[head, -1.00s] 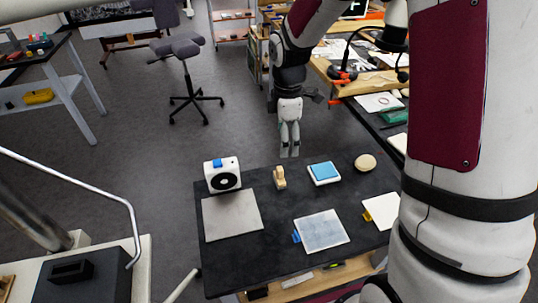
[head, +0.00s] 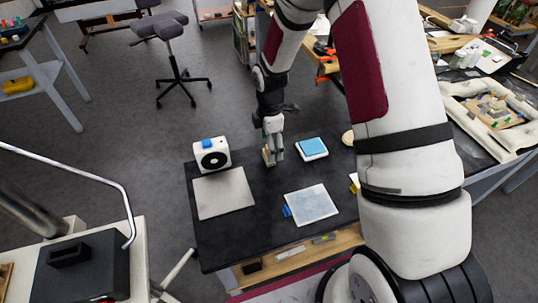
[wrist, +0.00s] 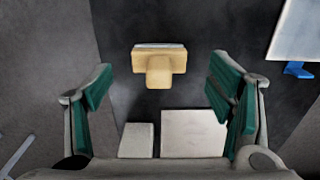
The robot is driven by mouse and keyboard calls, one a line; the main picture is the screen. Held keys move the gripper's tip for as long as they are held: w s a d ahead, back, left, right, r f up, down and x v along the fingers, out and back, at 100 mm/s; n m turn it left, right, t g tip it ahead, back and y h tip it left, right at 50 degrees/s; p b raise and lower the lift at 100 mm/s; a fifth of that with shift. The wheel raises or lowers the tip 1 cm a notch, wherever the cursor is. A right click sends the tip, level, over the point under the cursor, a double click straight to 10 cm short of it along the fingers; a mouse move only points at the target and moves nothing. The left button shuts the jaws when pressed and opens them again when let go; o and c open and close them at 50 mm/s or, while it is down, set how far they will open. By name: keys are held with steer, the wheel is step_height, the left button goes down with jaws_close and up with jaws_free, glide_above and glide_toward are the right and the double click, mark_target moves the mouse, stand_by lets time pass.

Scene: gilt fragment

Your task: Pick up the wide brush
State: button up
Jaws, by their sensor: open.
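The wide brush (head: 266,157) stands on the dark table with its tan wooden body, between the white fan box and the blue-topped pad. In the wrist view the brush (wrist: 160,66) shows from above as a tan bar with a pale strip along one edge and a stubby handle. My gripper (head: 275,150) is at the brush in the head view and partly covers it. In the wrist view my gripper (wrist: 162,80) is open, its green-padded fingers apart on either side of the brush, with gaps between.
The white fan box (head: 212,156) with a blue top piece stands left of the brush. The blue-topped pad (head: 312,147) lies to the right. A grey plate (head: 223,194) and a pale panel (head: 313,204) with a blue tab lie nearer. Bare dark table separates them.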

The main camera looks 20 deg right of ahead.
steer(key=shift+a+f+p, duration=0.15)
steer(key=shift+f+p, duration=0.3)
steer(key=shift+f, duration=1.8)
steer(key=shift+c, duration=0.2)
steer(key=c, duration=1.3)
steer(key=shift+w, duration=0.1)
steer(key=shift+r, duration=0.85)
step_height(320, 180, up, 2)
steer(key=shift+r+b, duration=0.1)
steer(key=shift+b, duration=0.4)
steer(key=s, duration=1)
steer(key=s+r, duration=0.1)
steer(key=s, duration=0.5)
